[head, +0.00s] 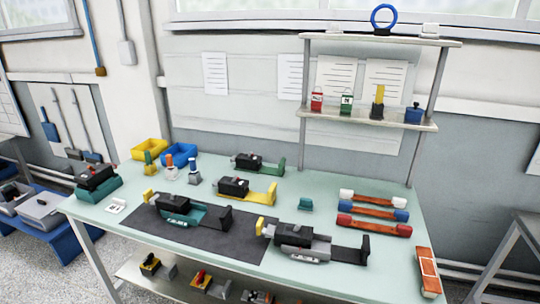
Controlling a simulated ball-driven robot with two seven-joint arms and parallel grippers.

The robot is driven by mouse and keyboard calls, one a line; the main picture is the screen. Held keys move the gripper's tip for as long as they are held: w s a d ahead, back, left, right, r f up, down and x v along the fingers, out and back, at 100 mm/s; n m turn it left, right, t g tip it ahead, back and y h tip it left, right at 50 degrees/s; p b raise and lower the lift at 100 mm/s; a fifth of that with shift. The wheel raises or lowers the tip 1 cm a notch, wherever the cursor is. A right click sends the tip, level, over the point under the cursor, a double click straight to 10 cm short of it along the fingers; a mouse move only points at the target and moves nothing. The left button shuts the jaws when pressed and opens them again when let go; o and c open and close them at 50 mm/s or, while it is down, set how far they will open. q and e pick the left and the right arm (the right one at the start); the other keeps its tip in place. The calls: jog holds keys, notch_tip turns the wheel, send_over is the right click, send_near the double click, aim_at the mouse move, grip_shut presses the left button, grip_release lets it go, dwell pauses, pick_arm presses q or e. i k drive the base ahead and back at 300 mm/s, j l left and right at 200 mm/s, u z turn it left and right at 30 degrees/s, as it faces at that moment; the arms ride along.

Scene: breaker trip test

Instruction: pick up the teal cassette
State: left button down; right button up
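A black unit with a teal body (180,211) lies on the dark mat (150,236), left of centre; it looks like the teal cassette. It has a yellow piece at its left end and a dark end piece at its right. I cannot be certain which one the name means. Neither gripper shows in the head view.
A grey and black unit (301,238) lies at the mat's right. Yellow (237,189) and green (257,164) units lie behind. Several orange bars (375,212) lie at the right. A two-level shelf (365,120) stands at the back. The table's left front strip is clear.

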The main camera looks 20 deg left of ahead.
aim_at(197, 215)
jog(key=u, duration=1.2)
